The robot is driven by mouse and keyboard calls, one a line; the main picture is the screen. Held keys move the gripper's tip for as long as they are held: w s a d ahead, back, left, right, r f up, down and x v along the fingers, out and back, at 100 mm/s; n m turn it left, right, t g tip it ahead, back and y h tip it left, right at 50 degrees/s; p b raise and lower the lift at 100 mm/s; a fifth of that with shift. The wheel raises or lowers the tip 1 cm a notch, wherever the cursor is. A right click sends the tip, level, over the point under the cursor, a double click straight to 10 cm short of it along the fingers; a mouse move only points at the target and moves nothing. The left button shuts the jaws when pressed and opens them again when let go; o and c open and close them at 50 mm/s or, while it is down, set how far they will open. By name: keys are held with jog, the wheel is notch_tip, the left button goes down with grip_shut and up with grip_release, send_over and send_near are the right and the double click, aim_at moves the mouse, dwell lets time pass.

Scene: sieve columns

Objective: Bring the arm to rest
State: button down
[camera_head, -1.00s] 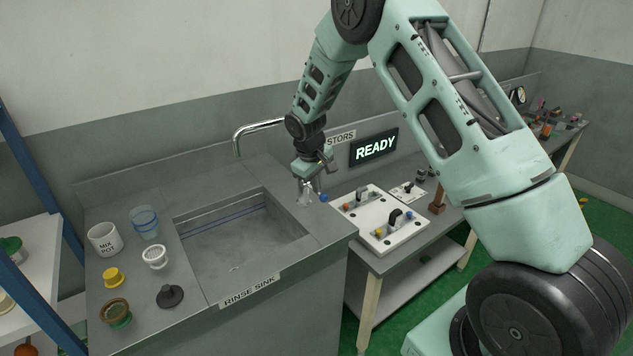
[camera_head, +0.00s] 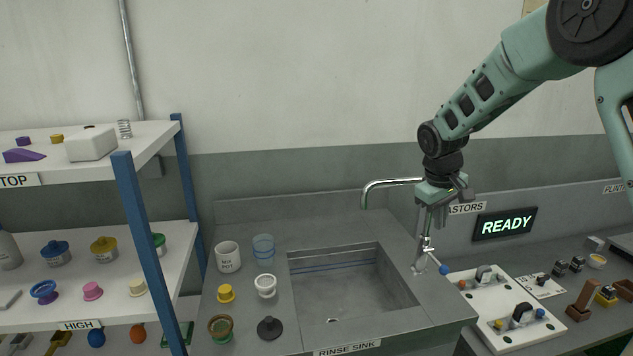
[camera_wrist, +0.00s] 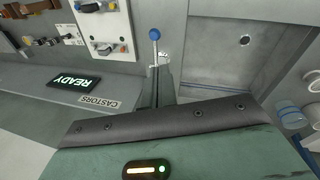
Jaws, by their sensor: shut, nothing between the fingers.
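My arm comes in from the upper right of the head view, bent at the elbow, with its end pointing down. My gripper (camera_head: 428,236) is shut and empty, above the back right corner of the rinse sink (camera_head: 398,280). A metal tap lever with a blue knob (camera_head: 444,269) stands right below the fingers in the head view. The blue knob also shows in the wrist view (camera_wrist: 155,34), near the finger end. I cannot tell whether the fingers touch the lever.
A curved faucet (camera_head: 388,183) rises behind the sink. Left of the sink stand the mix pot (camera_head: 228,257), a blue cup (camera_head: 263,248) and small lids. White switch panels (camera_head: 508,312) lie to the right, below the READY sign (camera_head: 504,224). Shelves (camera_head: 150,250) stand far left.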

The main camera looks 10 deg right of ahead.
jog(key=s+a+r+n+y, duration=0.3)
jog(key=s+a, duration=1.3)
jog(key=a, duration=0.4)
jog(key=s+a+n, duration=0.1)
jog(key=s+a, duration=0.1)
jog(key=s, duration=0.7)
jog(key=s+a+f+n+g, duration=0.1)
jog(key=s+a, duration=0.1)
jog(key=s, duration=0.8)
jog(key=shift+s+a+f, duration=0.2)
jog(key=shift+s+a, duration=0.1)
jog(key=shift+a, duration=0.1)
